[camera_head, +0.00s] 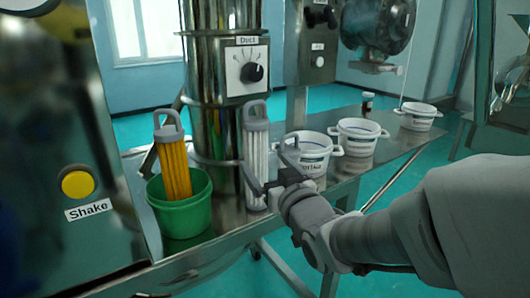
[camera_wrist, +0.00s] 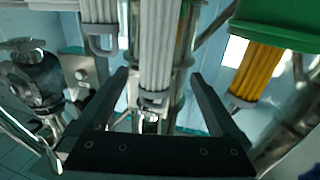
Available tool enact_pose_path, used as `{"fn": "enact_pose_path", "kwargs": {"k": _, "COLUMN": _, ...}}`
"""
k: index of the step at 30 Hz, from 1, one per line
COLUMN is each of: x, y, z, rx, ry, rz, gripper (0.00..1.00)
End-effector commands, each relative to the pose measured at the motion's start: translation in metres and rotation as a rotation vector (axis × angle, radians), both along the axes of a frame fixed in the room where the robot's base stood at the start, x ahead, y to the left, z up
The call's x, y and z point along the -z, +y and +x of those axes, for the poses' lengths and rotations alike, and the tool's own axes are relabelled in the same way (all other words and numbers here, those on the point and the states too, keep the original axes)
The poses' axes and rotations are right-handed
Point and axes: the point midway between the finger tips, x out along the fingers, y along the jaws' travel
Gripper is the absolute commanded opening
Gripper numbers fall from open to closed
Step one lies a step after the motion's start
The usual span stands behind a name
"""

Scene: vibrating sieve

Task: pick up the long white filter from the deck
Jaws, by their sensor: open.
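The long white filter (camera_head: 256,146) stands upright on the metal deck (camera_head: 222,218), in front of the duct, with its grey loop handle at the top. My gripper (camera_head: 268,165) is just right of it in the head view, its dark fingers reaching toward the filter. In the wrist view the view is inverted; the white ribbed filter (camera_wrist: 160,45) appears in the middle, between the two open fingers of my gripper (camera_wrist: 160,76). Its grey handle lies near the gripper's palm. I cannot tell whether either finger touches it.
A green bucket (camera_head: 181,214) with a yellow filter (camera_head: 174,168) stands left. White tubs (camera_head: 304,153) line the deck at right. The steel duct (camera_head: 214,120) rises close behind. In the wrist view, another pale ribbed piece with a grey handle (camera_wrist: 101,43) shows at upper left.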

Motion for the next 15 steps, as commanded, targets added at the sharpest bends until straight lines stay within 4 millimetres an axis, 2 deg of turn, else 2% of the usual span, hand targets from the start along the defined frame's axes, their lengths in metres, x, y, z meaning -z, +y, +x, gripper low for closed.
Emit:
{"fn": "enact_pose_path", "kwargs": {"k": 1, "x": -0.005, "y": 0.001, "z": 0.002, "rx": -0.003, "ry": 0.005, "rz": 0.001, "gripper": 1.0}}
{"fn": "enact_pose_path", "kwargs": {"k": 15, "x": -0.005, "y": 0.006, "z": 0.014, "rx": -0.003, "ry": 0.006, "rz": 0.003, "gripper": 1.0}}
